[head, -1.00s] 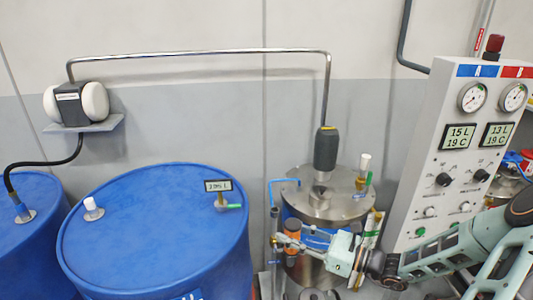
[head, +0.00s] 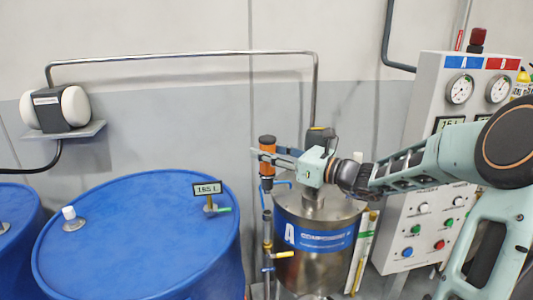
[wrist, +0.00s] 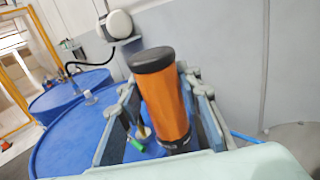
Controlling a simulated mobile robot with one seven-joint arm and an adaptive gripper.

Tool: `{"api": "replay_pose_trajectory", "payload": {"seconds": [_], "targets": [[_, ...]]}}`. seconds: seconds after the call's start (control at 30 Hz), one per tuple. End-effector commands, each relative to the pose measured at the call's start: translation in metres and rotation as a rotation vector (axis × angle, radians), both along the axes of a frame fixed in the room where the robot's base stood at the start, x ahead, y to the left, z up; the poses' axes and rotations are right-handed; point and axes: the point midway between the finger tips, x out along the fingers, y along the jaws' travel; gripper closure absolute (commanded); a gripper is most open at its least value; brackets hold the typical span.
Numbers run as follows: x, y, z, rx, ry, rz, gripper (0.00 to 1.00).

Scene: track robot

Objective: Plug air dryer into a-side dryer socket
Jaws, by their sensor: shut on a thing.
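The air dryer, an orange cylinder with black ends (head: 267,158), is upright in the head view, left of the steel tank marked A (head: 310,260). In the wrist view the orange dryer (wrist: 165,105) stands between the fingers, slightly tilted in the picture. My gripper (head: 266,156) is shut on it. A thin vertical pipe (head: 267,228) with a yellow handle stands directly below the dryer in the head view. No socket is clearly recognisable; the dryer's lower end is partly hidden in the wrist view.
A large blue drum (head: 140,240) with a small display stands left of the pipe. A grey control panel (head: 400,225) is at the right, partly behind my arm. A bent steel pipe (head: 180,58) runs along the wall above.

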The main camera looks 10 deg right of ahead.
Motion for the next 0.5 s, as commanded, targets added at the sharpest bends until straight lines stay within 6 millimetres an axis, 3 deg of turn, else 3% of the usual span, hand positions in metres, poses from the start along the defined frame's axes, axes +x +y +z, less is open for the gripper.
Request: {"api": "replay_pose_trajectory", "payload": {"seconds": [0.37,0.5], "targets": [[0.0,0.0,0.002,-0.001,-0.001,0.0,0.96],[0.0,0.0,-0.012,-0.001,-0.001,0.0,0.96]]}}
